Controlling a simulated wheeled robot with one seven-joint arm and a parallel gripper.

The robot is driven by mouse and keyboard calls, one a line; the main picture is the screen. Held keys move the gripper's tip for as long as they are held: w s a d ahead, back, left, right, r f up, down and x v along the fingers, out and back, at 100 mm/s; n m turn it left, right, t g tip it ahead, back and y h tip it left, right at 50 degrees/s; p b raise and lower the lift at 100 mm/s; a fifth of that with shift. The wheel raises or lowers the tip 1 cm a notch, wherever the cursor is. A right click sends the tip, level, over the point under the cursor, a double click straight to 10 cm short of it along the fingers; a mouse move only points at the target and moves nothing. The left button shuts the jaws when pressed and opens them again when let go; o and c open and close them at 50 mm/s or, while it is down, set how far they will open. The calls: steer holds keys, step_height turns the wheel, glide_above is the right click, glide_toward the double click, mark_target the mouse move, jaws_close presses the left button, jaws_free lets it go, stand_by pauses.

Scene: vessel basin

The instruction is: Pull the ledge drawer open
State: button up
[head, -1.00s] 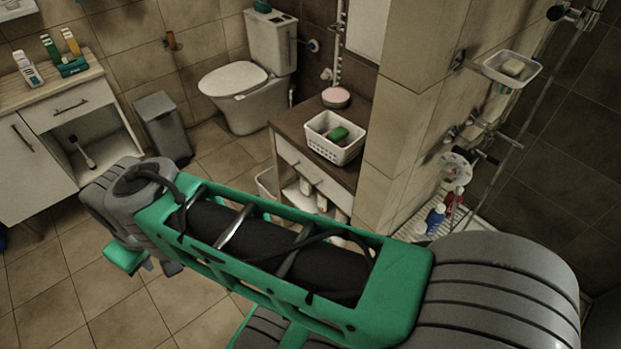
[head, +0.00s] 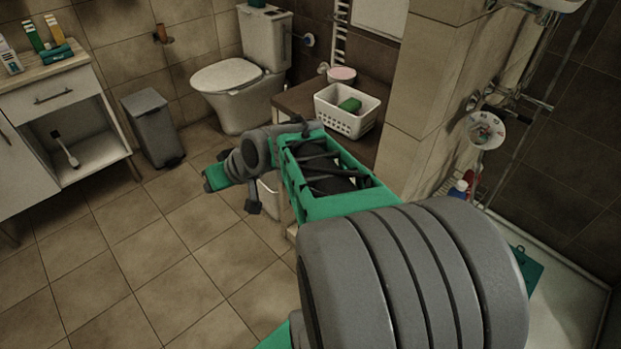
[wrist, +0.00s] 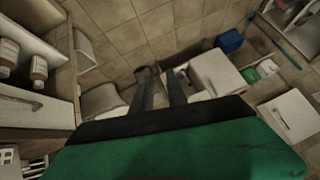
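The ledge (head: 294,101) has a dark top and stands right of the toilet in the head view. My arm hides its drawer front there. In the wrist view the ledge drawer (wrist: 45,114) is at the left edge, a pale front with a thin bar handle (wrist: 22,97). It looks closed, though only part of it shows. My gripper (head: 212,178) is in front of and left of the ledge in the head view, above the floor. In the wrist view its two dark fingers (wrist: 160,74) are apart with nothing between them. They are clear of the handle.
A white basket (head: 347,112) with a green item stands on the ledge. Bottles (wrist: 38,70) sit in the open shelf beside the drawer. A grey bin (head: 152,127), the toilet (head: 238,84) and another drawer cabinet (head: 55,92) stand farther off. The tiled floor (head: 150,260) is clear.

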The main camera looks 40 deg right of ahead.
steer(key=w+d+f+m+t+b, duration=0.3)
steer(key=d+f+b, duration=0.4)
steer(key=w+d+f+m+t+b, duration=0.2)
steer(key=w+d+f+t+b, duration=0.1)
steer(key=d+f+b, duration=0.35)
steer(key=s+d+f+m+t+h+b, duration=0.25)
steer(key=d+m+h+b, duration=0.2)
steer(key=d, duration=0.45)
steer(key=s+d+f+m+t+h+b, duration=0.1)
steer(key=s+d+m+t+h+b, duration=0.35)
steer(key=d, duration=0.45)
steer(key=shift+g+y, duration=0.3)
steer(key=shift+g, duration=0.4)
steer(key=x, duration=0.3)
steer(key=r+b+x, duration=0.1)
steer(key=x, duration=0.3)
steer(key=shift+w+a+r, duration=0.1)
steer(key=shift+w+r, duration=0.05)
steer(key=shift+w+f, duration=0.1)
steer(key=shift+f, duration=0.1)
steer(key=shift+d+f, duration=0.1)
steer(key=shift+d, duration=0.2)
jaws_close()
